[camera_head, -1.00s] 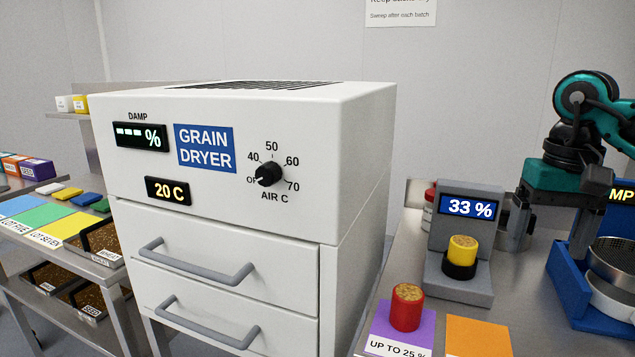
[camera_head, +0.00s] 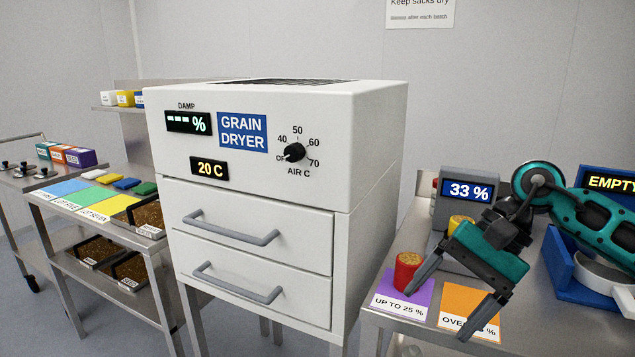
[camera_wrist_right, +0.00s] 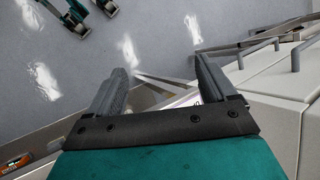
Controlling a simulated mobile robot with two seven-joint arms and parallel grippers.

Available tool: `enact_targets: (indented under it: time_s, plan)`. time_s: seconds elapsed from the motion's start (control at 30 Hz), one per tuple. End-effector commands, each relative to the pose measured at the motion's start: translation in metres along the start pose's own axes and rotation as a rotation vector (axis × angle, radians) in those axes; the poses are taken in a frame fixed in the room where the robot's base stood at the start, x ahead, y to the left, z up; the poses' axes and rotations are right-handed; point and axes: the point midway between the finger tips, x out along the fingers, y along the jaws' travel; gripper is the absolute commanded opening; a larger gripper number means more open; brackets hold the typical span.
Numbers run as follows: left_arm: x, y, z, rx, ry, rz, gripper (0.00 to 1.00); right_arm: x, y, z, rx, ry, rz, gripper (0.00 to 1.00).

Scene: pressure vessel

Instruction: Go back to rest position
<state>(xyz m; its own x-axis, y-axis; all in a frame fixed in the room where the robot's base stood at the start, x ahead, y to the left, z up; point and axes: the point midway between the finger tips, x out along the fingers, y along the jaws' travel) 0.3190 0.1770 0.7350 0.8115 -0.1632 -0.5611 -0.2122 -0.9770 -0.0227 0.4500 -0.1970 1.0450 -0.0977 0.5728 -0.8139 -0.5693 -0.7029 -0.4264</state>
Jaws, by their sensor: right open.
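My right gripper (camera_head: 440,312) is open and empty. It hangs above the front of the right bench, before the purple and orange mats, with its fingers pointing down to the left. In the right wrist view, its two fingers (camera_wrist_right: 160,65) are apart with nothing between them. The right arm reaches in from the right edge. My left gripper does not show in the head view. A yellow cup (camera_head: 459,221) sits at the 33 % meter (camera_head: 470,187), partly hidden by my right gripper. A red cup (camera_head: 407,272) of grain stands on the purple mat (camera_head: 396,302).
The white grain dryer (camera_head: 262,165) stands in the middle, both drawers shut. Right of it is the steel bench with the orange mat (camera_head: 462,300) and a blue stand (camera_head: 560,262) near my arm. A left bench (camera_head: 95,215) holds coloured mats and grain trays.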

Motion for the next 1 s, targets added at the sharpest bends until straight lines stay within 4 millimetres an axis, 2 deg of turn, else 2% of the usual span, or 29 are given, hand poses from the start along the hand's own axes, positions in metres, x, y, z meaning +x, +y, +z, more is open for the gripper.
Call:
enact_targets:
  time_s: [0.03,0.1,0.2,0.3,0.4,0.53,0.63,0.73,0.8,0.83,0.97,1.0]
  plan:
    - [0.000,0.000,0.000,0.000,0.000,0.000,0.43,0.025,-0.011,0.014,0.070,-0.098,-0.069,0.84]
    - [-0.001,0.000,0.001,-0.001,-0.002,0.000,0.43,0.051,-0.031,0.034,0.200,-0.240,-0.178,0.84]
    - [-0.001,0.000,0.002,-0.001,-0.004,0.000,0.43,0.076,-0.056,0.060,0.425,-0.461,-0.316,0.84]
    - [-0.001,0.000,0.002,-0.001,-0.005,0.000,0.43,0.089,-0.077,0.079,0.686,-0.701,-0.428,0.84]
    - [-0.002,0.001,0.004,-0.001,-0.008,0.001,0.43,0.095,-0.091,0.085,0.975,-0.950,-0.515,0.84]
    - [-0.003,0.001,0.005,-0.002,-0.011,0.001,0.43,0.098,-0.096,0.072,1.385,-1.293,-0.588,0.84]
    - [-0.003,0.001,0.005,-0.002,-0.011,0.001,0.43,0.105,-0.086,0.050,1.716,-1.565,-0.618,0.84]
    - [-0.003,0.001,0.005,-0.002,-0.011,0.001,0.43,0.120,-0.062,0.022,2.051,-1.848,-0.630,0.84]
    - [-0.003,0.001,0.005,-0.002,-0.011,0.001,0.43,0.136,-0.036,0.002,2.283,-2.054,-0.629,0.84]
    - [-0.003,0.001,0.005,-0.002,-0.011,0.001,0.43,0.144,-0.022,-0.005,-2.200,1.982,0.579,0.84]
    - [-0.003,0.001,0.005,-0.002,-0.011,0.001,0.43,0.189,0.049,-0.028,-1.779,1.644,0.393,0.84]
    - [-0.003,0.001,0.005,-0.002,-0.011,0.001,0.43,0.204,0.072,-0.030,-1.651,1.549,0.350,0.84]
